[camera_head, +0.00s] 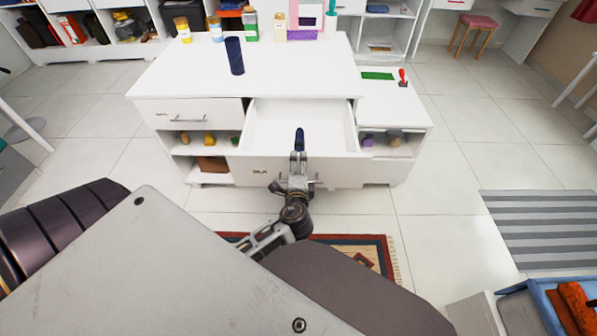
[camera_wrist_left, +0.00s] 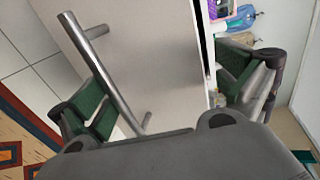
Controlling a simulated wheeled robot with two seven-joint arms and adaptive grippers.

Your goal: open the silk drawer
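The drawer (camera_head: 270,125) in the middle of the white cabinet is pulled out, and its white inside looks empty. Its front carries a small dark label (camera_head: 260,172), too small to read surely. My left gripper (camera_head: 297,165) is at the drawer front in the head view. In the left wrist view its fingers (camera_wrist_left: 160,92) are spread wide, one on each side of the drawer's front panel (camera_wrist_left: 150,50). The metal bar handle (camera_wrist_left: 103,75) passes by the left-hand finger; I cannot tell if they touch. My right gripper is not in view.
A dark blue cylinder (camera_head: 235,56) and several bottles stand on the cabinet top (camera_head: 180,72). A closed drawer (camera_head: 189,112) is at left, with open shelves below. A rug (camera_head: 370,252) lies in front. A blue crate (camera_head: 545,300) is at lower right. The tiled floor at right is mostly free.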

